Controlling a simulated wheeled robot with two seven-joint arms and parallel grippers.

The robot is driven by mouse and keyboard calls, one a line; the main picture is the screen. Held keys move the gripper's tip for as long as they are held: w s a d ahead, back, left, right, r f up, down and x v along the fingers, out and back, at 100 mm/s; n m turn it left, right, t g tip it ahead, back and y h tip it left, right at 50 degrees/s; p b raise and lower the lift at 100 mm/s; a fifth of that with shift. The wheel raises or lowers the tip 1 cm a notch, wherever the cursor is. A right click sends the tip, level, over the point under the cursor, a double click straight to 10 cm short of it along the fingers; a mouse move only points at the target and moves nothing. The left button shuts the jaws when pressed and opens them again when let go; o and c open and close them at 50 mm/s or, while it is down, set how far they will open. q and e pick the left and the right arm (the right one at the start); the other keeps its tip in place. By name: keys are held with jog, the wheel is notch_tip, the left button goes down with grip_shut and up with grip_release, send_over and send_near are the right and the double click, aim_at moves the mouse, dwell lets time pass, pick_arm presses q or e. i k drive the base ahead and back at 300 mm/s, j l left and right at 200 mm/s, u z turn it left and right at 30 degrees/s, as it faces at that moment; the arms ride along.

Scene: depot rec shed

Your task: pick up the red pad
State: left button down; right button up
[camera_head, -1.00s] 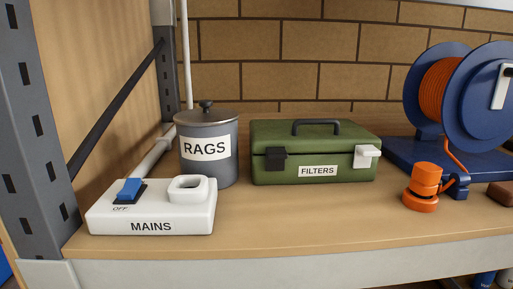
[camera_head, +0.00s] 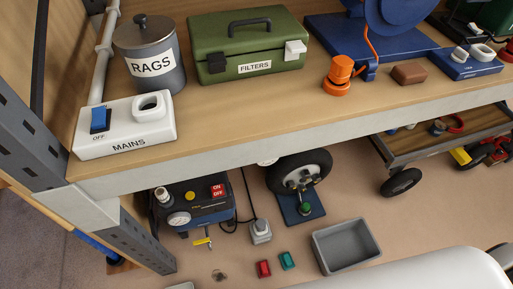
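A small red pad (camera_head: 264,268) lies on the floor at the bottom centre of the head view, below the front edge of the shelf. A teal pad (camera_head: 287,260) of similar size lies just right of it, with a small gap between them. Nothing covers the red pad. Neither of my grippers shows in this view.
A grey open bin (camera_head: 322,255) stands right of the pads. A grey plug-like block (camera_head: 261,236) with a cable is behind them. A dark compressor-like unit (camera_head: 168,218) stands left. The shelf's pale front edge (camera_head: 230,150) overhangs behind. A wheel (camera_head: 300,172) stands underneath.

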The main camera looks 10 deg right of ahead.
aim_at(263, 267)
jog(key=k+l+z, duration=0.1)
jog(key=k+z, duration=0.25)
jog(key=k, duration=0.95)
jog(key=k+l, duration=0.15)
jog(key=k, duration=0.2)
jog(key=k+l, duration=0.1)
jog(key=k, duration=0.25)
